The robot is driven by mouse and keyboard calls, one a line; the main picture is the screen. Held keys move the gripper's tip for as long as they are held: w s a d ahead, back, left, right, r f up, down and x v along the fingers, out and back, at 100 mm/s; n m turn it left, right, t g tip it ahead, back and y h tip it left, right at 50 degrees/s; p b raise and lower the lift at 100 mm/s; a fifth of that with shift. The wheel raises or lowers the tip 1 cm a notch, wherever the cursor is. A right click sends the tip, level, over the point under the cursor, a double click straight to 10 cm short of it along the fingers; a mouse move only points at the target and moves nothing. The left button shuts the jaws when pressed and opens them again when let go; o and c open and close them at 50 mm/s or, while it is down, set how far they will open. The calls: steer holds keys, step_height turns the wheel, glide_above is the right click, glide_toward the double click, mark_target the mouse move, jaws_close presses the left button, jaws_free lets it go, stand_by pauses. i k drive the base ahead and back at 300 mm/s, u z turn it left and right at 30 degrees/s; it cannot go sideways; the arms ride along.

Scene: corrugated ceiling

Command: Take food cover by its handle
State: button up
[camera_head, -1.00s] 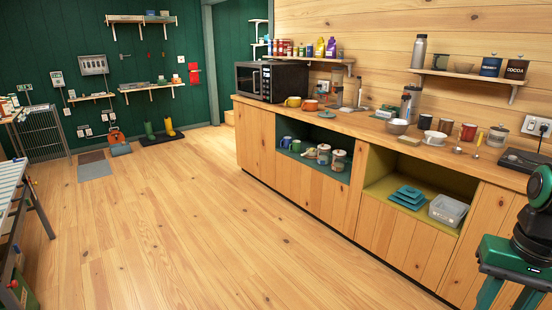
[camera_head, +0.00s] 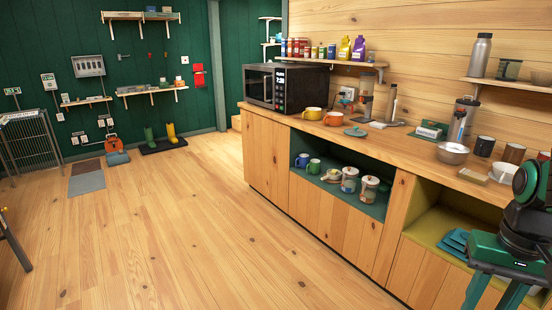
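No food cover can be made out for certain. A small flat teal lid-like piece (camera_head: 356,132) lies on the wooden counter beside the orange cup; it is too small to tell whether it is the food cover or has a handle. My gripper (camera_head: 494,297) is at the lower right, in front of the cabinet and well apart from the teal piece. Its two green fingers are spread with nothing seen between them. Their tips run out of the picture at the bottom.
The counter (camera_head: 398,149) runs along the right wall, with a microwave (camera_head: 287,88), cups, a metal bowl (camera_head: 452,153) and flasks. The wooden floor (camera_head: 190,235) in front is clear.

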mark_target(355, 131)
steer(key=z, duration=0.05)
steer(key=i, duration=1.35)
steer(key=z, duration=0.2)
steer(key=i, duration=1.85)
steer(key=z, duration=0.2)
